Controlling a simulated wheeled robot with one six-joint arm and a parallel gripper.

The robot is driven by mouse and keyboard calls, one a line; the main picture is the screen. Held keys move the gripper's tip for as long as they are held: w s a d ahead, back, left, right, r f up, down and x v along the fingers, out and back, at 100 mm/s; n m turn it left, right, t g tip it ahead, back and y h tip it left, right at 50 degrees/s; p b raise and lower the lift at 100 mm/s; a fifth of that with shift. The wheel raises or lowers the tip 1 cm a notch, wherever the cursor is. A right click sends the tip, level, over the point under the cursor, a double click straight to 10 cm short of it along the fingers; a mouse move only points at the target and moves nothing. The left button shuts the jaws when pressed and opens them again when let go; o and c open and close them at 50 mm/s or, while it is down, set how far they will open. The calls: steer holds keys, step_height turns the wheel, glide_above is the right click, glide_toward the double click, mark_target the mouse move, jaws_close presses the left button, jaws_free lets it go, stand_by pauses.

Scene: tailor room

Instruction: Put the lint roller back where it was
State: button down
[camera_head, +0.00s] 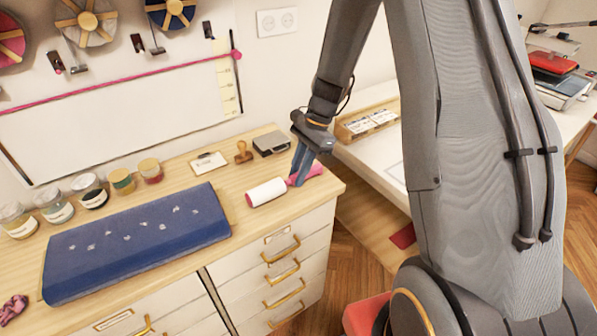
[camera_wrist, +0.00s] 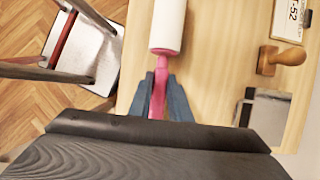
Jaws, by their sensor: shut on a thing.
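The lint roller (camera_head: 267,192) has a white roll and a pink handle. It lies at the right end of the wooden dresser top, near the front corner. My gripper (camera_head: 300,180) reaches down from above and is shut on the pink handle. In the wrist view the white roll (camera_wrist: 167,25) points away from me, and the blue fingertips (camera_wrist: 160,98) close around the handle. The roller looks to be at or very near the dresser top; I cannot tell whether it touches it.
A blue folded cloth (camera_head: 135,240) with pale bits lies left of the roller. Several jars (camera_head: 88,190) stand behind it. A card (camera_head: 208,163), a wooden stamp (camera_head: 243,152) and a grey stamp pad (camera_head: 270,143) line the back. The dresser's right edge is close to the handle.

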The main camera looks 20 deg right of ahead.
steer(key=shift+f, duration=0.7)
steer(key=c, duration=1.6)
jaws_free()
steer(key=shift+o, duration=0.2)
steer(key=shift+b, duration=0.3)
steer(key=b+v, duration=0.2)
steer(key=v, duration=0.5)
steer(key=shift+w+d+r, duration=0.1)
steer(key=shift+d+r, duration=0.05)
steer(key=shift+r, duration=0.15)
steer(key=s+a+r+n+t+h, duration=0.1)
steer(key=s+n+h, duration=0.3)
steer(key=s+n, duration=1)
steer(key=s+r+t, duration=0.1)
steer(key=s, duration=0.2)
steer(key=shift+s+a+t, duration=0.2)
steer(key=shift+s+t, duration=0.2)
